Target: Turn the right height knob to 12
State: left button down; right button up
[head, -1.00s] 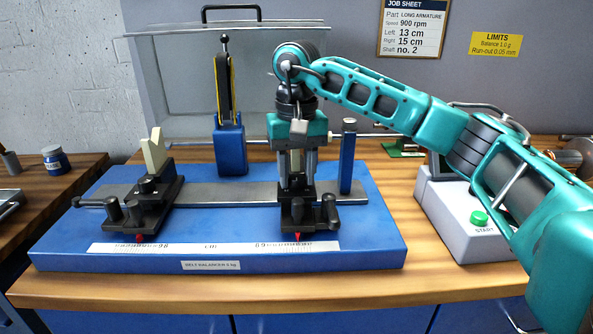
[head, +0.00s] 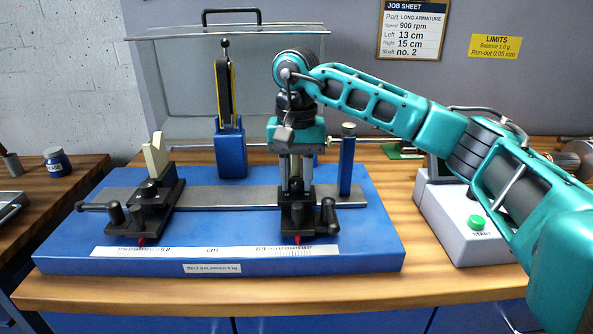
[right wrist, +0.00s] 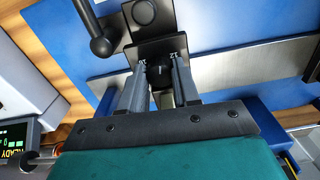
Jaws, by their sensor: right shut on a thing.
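The right support stand (head: 297,216) is a black carriage on the steel rail of the blue balancer base. My right gripper (head: 296,188) points straight down over it, with its two grey fingers around the height knob. In the right wrist view, the black height knob (right wrist: 159,75) sits between the fingertips of the gripper (right wrist: 160,66). White numerals that look like 10 and 12 show on either side of the knob. The knob's pointer cannot be made out clearly. In the head view the knob is mostly hidden by the fingers. My left gripper is not in view.
The left support stand (head: 146,205) with its cream upright is at the left of the rail. A blue post (head: 346,170) stands close right of my gripper. A scale (head: 215,252) runs along the base front. The control box (head: 465,225) with a green START button is at right.

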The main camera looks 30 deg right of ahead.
aim_at(296, 181)
jog(key=shift+r+m+p, duration=0.1)
jog(key=shift+m+p, duration=0.3)
jog(key=shift+m, duration=0.5)
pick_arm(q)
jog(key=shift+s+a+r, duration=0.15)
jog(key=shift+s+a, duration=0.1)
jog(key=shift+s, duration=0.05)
pick_arm(e)
jog(key=shift+m, duration=0.6)
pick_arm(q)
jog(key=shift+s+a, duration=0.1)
pick_arm(e)
jog(key=o, duration=1.1)
jog(key=shift+c, duration=0.2)
jog(key=shift+r, duration=0.45)
pick_arm(q)
jog(key=p, duration=0.1)
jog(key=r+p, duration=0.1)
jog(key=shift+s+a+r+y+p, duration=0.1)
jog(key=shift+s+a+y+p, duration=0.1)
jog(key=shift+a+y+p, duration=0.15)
pick_arm(e)
notch_tip(296, 181, up, 12)
